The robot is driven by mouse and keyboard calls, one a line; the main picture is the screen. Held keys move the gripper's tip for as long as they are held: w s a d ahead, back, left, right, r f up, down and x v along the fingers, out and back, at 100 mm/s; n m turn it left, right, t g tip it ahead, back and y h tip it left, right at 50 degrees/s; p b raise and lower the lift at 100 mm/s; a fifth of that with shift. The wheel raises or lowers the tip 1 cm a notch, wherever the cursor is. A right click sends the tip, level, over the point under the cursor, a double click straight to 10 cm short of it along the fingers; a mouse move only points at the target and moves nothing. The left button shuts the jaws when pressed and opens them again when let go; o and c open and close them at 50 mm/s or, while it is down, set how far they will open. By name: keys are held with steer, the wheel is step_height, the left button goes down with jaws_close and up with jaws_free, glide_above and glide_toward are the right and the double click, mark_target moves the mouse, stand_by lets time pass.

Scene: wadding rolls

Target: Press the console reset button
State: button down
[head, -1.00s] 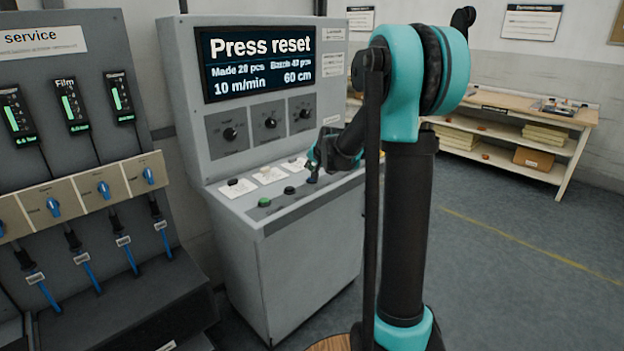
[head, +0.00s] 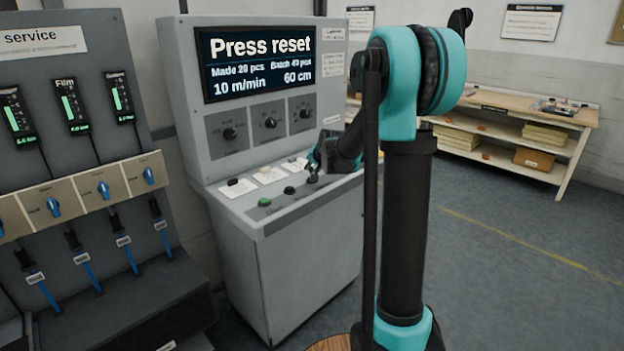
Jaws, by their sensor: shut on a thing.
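The grey console (head: 300,270) stands in the middle of the head view. Its screen (head: 258,62) reads "Press reset", "Made 20 pcs", "Batch 40 pcs", "10 m/min" and "60 cm". On its sloping desk are a green button (head: 264,202) and a dark button (head: 289,190) near the front edge. My gripper (head: 313,178) is at the right part of the desk, pointing down, with its tips at or just above the surface. It looks closed; what is between or under its tips is too small to make out. I cannot read which button is the reset.
Three knobs (head: 270,123) sit on the console's upright panel, and white labelled plates (head: 238,188) lie behind the buttons. A grey service panel (head: 80,110) with gauges and blue handles stands at the left. A wooden shelf bench (head: 520,118) is at the back right. Floor at the right is clear.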

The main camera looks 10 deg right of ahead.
steer(key=shift+f, duration=0.4)
stand_by(0.6)
steer(key=shift+r, duration=0.85)
steer(key=shift+r, duration=2.5)
steer(key=s+d+f+n+g, duration=0.1)
steer(key=s+f, duration=0.5)
steer(key=s, duration=0.7)
steer(key=s+d+f+n+g+h, duration=0.1)
steer(key=s+f, duration=0.5)
steer(key=s, duration=0.8)
steer(key=s+d+f+n+g+h, duration=0.1)
steer(key=s+f+n, duration=0.3)
steer(key=s, duration=1)
step_height(320, 180, down, 2)
steer(key=shift+d+f+n+g, duration=0.1)
steer(key=shift+d+n+g, duration=0.2)
steer(key=shift+d+g, duration=0.5)
